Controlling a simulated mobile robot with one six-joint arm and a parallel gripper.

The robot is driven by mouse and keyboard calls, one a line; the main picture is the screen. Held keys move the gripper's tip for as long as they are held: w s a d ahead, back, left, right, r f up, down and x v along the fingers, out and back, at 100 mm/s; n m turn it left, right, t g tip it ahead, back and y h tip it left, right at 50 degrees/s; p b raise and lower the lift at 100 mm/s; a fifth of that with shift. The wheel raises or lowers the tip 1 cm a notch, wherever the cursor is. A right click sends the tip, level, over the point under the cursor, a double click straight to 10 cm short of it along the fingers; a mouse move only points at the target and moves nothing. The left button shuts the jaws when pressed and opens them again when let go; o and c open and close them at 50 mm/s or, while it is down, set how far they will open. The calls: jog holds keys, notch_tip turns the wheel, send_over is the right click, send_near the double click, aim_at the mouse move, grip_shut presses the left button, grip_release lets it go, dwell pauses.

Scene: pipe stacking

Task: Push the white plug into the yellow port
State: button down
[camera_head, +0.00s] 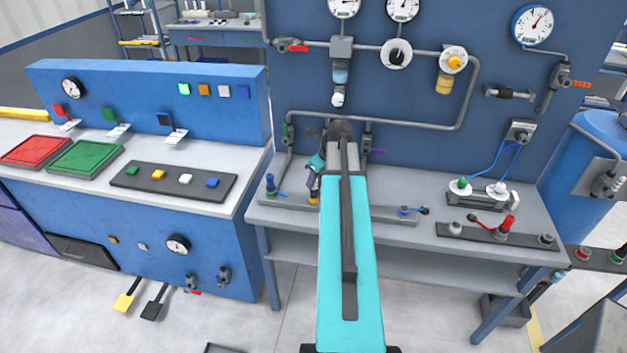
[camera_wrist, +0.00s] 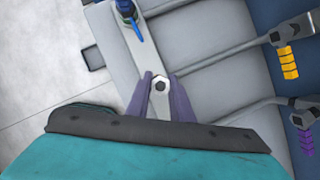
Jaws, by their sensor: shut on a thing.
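My gripper's purple fingers (camera_wrist: 160,97) are closed around a small pale fitting (camera_wrist: 160,83) with a dark hexagonal hole, over a grey base bar (camera_wrist: 141,45). I cannot tell whether this fitting is the white plug. In the head view my gripper (camera_head: 313,186) is low over the bench, partly hidden by my own arm. I cannot make out a yellow port for certain; a white disc with a yellow centre (camera_head: 454,61) is on the wall panel.
A blue-handled valve (camera_wrist: 127,12) sits on the bar beyond the fingers. A yellow handle (camera_wrist: 288,62) and a purple handle (camera_wrist: 305,138) are on pipes to the right. A red-handled fitting (camera_head: 507,226) stands at the bench's right. The lower shelf (camera_head: 400,258) looks bare.

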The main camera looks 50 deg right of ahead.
jog(key=shift+f, duration=0.95)
dwell(0.9)
jog(key=c, duration=1.5)
grip_release()
jog(key=shift+r+b, duration=0.2)
jog(key=shift+b, duration=0.15)
jog(key=shift+b+v, duration=1.6)
jog(key=shift+v, duration=5.15)
